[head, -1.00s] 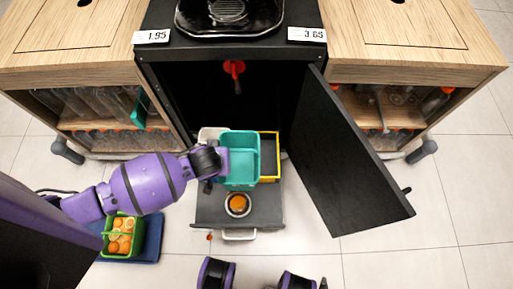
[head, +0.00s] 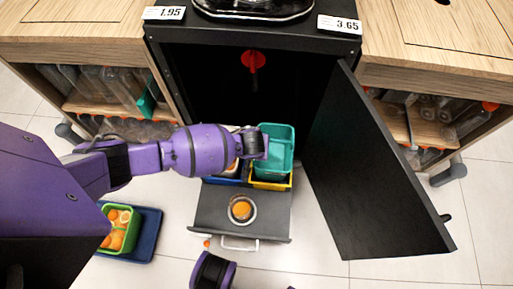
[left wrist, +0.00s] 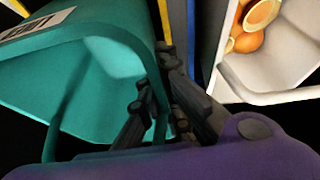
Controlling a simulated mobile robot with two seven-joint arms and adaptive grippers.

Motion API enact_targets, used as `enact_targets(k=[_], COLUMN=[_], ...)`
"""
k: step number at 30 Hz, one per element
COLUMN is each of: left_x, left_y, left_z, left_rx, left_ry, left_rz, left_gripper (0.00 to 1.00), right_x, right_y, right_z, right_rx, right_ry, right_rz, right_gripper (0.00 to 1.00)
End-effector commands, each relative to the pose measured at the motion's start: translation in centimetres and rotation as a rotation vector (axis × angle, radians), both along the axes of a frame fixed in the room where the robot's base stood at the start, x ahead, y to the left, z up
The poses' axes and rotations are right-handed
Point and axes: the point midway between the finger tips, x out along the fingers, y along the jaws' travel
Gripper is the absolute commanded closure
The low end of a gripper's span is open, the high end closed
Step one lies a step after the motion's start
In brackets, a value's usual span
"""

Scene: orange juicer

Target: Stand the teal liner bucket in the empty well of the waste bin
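The teal liner bucket (head: 279,165) is over the yellow-rimmed well (head: 271,186) on the right of the pulled-out drawer. It looks upright; I cannot tell how far down it sits in the well. My left gripper (head: 262,146) is at the bucket's left side. In the left wrist view my left gripper (left wrist: 168,112) has its fingers on either side of the rim of the teal bucket (left wrist: 85,65). A white bucket (left wrist: 285,75) with orange halves stands beside it, in the blue-rimmed well (head: 223,181), mostly hidden by my arm. My right gripper is out of view.
The drawer front (head: 215,207) carries a round cup with orange contents (head: 241,209). The open black cabinet door (head: 375,165) stands close on the right. A red part (head: 252,62) hangs inside the cabinet.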

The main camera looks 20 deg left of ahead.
Motion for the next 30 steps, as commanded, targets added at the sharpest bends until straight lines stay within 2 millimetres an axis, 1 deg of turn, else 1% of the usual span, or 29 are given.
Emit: enact_targets(k=[1,2,10,21,25,27,30], left_x=[0.0,0.1,0.2,0.1,0.1,0.1,0.1], left_y=[0.0,0.0,0.0,0.0,0.0,0.0,0.0], left_z=[-1.1,-1.3,-1.1,-2.3,-2.3,-2.3,-2.3], left_rx=[0.0,0.0,-0.001,-0.001,-0.002,-0.001,0.0], left_ry=[0.0,-0.001,-0.004,-0.001,-0.003,-0.002,-0.002], left_rz=[-0.001,-0.001,0.0,0.001,0.0,0.001,0.0], left_gripper=[1.0,1.0,1.0,1.0,1.0,0.88,0.77], right_x=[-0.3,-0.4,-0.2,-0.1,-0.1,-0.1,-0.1], right_y=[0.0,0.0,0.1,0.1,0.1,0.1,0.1], right_z=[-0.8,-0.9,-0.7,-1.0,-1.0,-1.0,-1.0], right_rx=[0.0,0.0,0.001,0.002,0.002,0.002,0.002], right_ry=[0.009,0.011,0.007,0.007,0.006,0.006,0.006], right_rz=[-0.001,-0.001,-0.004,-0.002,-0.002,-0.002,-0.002], right_gripper=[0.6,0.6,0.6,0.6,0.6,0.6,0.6])
